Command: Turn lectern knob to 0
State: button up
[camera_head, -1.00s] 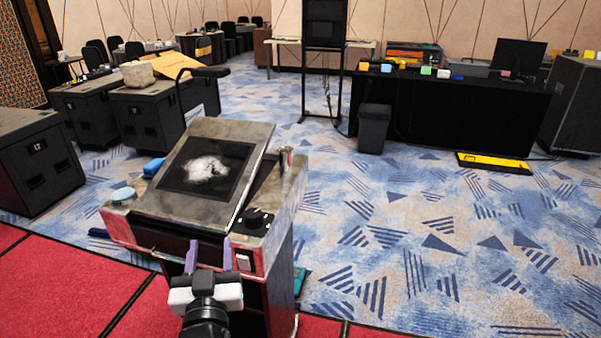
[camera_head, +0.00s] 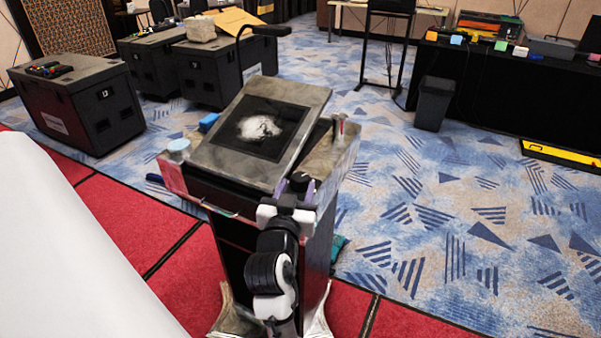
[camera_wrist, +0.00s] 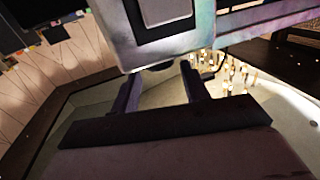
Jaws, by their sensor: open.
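The lectern (camera_head: 222,157) stands upright with a worn grey slanted top and a dark panel with a white patch. Its dark round knob (camera_head: 301,182) sits on the right side of the top, near the front edge. My gripper (camera_head: 296,188) is open, its two purple fingers apart at the front right corner of the lectern. In this view the knob shows between and just behind the fingertips; I cannot tell whether they touch it. The wrist view shows the open fingers (camera_wrist: 163,88) below the lectern's pale corner (camera_wrist: 125,40). The knob's pointer and any marks cannot be read.
A pale blue round object (camera_head: 178,147) and a blue object (camera_head: 208,122) lie at the lectern's left edge. A thin dark arm (camera_head: 262,30) rises behind it. Black cases (camera_head: 80,105) stand at the back left, a black bin (camera_head: 434,104) at the right.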

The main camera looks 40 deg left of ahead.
aim_at(299, 183)
jog(key=p+x, duration=0.1)
jog(key=x, duration=0.4)
jog(key=c, duration=0.7)
